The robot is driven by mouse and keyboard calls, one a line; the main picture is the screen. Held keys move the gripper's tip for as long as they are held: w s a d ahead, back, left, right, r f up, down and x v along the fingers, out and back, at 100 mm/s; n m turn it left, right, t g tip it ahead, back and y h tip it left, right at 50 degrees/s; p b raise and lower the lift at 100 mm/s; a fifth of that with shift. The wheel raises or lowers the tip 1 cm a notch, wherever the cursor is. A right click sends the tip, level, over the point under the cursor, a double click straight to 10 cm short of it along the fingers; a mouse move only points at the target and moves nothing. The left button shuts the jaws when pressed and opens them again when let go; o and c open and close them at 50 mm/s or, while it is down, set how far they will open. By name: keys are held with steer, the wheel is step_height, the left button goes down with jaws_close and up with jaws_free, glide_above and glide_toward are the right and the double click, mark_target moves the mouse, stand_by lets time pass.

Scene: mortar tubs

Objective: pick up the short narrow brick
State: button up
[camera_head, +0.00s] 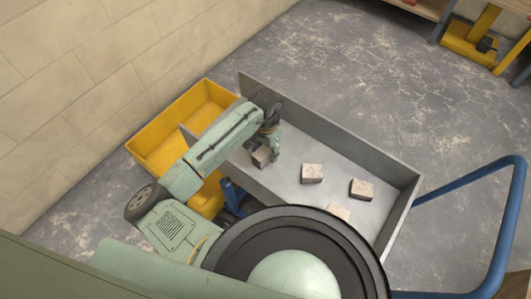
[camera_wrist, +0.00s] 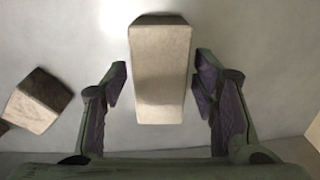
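A pale, narrow-looking brick (camera_wrist: 160,70) lies between the two fingers of my gripper (camera_wrist: 157,88) in the wrist view. Gaps show on both sides of it, so the fingers are open and apart from it. In the head view my gripper (camera_head: 270,147) is low over the left part of the grey tray, beside a small brick (camera_head: 260,157) that it partly hides. Other bricks lie to the right: one in the middle (camera_head: 312,173), one further right (camera_head: 361,189), and a flat-looking pale one (camera_head: 339,210) near the front wall. Their exact lengths are hard to compare.
The grey tray (camera_head: 345,131) has raised walls around the bricks. A yellow tub (camera_head: 160,125) stands to its left, by the block wall. A blue handle rail (camera_head: 463,185) is on the right. In the wrist view another brick (camera_wrist: 38,100) lies left of my fingers.

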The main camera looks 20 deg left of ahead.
jaws_close()
stand_by(0.5)
